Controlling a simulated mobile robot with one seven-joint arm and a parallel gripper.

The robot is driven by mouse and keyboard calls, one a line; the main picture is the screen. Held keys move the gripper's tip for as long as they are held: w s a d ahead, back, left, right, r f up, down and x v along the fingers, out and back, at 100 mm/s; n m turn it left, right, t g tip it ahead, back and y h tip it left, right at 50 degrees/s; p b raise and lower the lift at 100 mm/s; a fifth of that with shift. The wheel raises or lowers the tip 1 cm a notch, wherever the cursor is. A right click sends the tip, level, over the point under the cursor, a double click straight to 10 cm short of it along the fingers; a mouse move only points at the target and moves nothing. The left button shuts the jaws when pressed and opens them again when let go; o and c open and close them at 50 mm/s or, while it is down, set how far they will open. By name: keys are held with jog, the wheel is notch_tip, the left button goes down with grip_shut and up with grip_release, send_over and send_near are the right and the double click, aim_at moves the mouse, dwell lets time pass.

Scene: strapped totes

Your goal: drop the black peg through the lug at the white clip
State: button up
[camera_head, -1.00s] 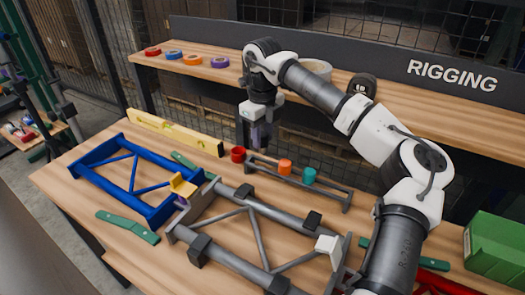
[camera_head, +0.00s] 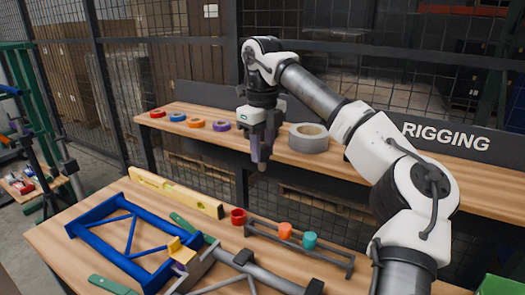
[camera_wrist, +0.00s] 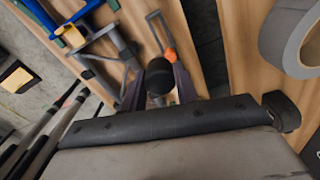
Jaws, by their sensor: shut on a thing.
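My gripper (camera_head: 262,152) has purple fingers pointing down and is shut on the black peg (camera_head: 262,167), whose tip shows below them. In the wrist view the peg's round black end (camera_wrist: 159,76) sits between the fingers. The gripper is raised above the rear of the bench, behind the peg rack. The grey frame (camera_head: 262,274) is cut off by the lower edge of the head view. The white clip and its lug are not visible now. A yellow clip (camera_head: 180,250) sits where the blue and grey frames meet.
The grey rack (camera_head: 318,260) holds orange (camera_head: 285,230) and teal (camera_head: 309,240) pegs; a red one (camera_head: 238,216) is at its left end. A yellow level (camera_head: 175,192), blue frame (camera_head: 100,215) and green straps lie left. The rear shelf (camera_head: 360,168) carries grey tape (camera_head: 308,138) and coloured rings.

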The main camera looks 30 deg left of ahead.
aim_at(263, 146)
jog(key=shift+r+p, duration=1.8)
jog(key=shift+r, duration=0.1)
jog(key=shift+f, duration=0.1)
